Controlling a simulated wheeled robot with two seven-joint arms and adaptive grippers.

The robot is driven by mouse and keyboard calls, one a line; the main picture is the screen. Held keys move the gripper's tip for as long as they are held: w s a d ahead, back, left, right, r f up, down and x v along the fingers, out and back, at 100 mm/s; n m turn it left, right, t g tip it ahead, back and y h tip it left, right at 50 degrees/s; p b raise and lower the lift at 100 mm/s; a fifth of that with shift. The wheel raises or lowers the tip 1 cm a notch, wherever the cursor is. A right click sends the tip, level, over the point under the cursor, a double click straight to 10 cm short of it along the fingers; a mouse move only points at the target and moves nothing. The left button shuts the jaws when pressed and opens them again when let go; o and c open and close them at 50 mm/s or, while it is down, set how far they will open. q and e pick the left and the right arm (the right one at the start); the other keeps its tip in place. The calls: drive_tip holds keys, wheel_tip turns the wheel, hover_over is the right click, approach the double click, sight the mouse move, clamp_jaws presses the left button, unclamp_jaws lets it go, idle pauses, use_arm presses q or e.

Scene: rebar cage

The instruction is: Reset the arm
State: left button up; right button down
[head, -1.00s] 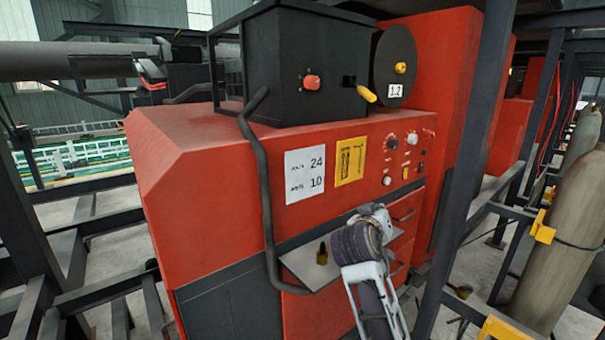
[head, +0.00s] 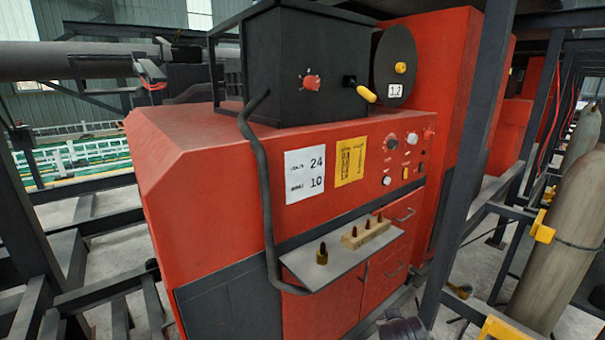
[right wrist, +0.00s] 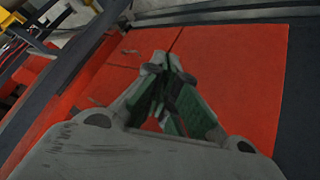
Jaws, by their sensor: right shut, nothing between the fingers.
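My right gripper (right wrist: 167,68) shows in the right wrist view with its fingers closed together and nothing between them. In that view it is in front of a red panel. In the head view only a dark part of my arm shows at the bottom edge, and the gripper itself cannot be made out there. My left gripper is not in view.
A red machine cabinet (head: 215,190) fills the middle, with a black box (head: 290,70) on top. A grey shelf (head: 320,273) on its front holds a small holder (head: 321,257) and a wooden block (head: 366,233) with dark pointed pieces. Dark steel posts (head: 475,150) and a gas cylinder (head: 565,240) stand at right.

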drive_tip(key=s+f+g+y, duration=0.1)
drive_tip(key=s+f+g, duration=0.1)
drive_tip(key=s+f, duration=0.35)
drive_tip(key=s+f+n+g+y, duration=0.1)
drive_tip(key=s+f, duration=0.1)
drive_tip(key=s, duration=0.6)
drive_tip(key=s+f+g+y, duration=0.1)
drive_tip(key=s+f+g, duration=0.15)
drive_tip(key=s, duration=0.35)
wheel_tip(320, 180, down, 30)
drive_tip(key=s+p, duration=0.2)
drive_tip(key=p, duration=0.1)
drive_tip(key=s+d+f+g+p, duration=0.1)
drive_tip(key=s+f+p, duration=0.1)
drive_tip(key=s+f, duration=0.6)
drive_tip(key=s+d+f+p, duration=0.1)
drive_tip(key=s+d+f, duration=0.1)
drive_tip(key=s+f, duration=0.7)
drive_tip(key=s, duration=0.6)
drive_tip(key=shift+d+n+g+p, duration=0.25)
drive_tip(key=shift+n+g+p, duration=0.1)
drive_tip(key=shift+n, duration=0.05)
idle(0.6)
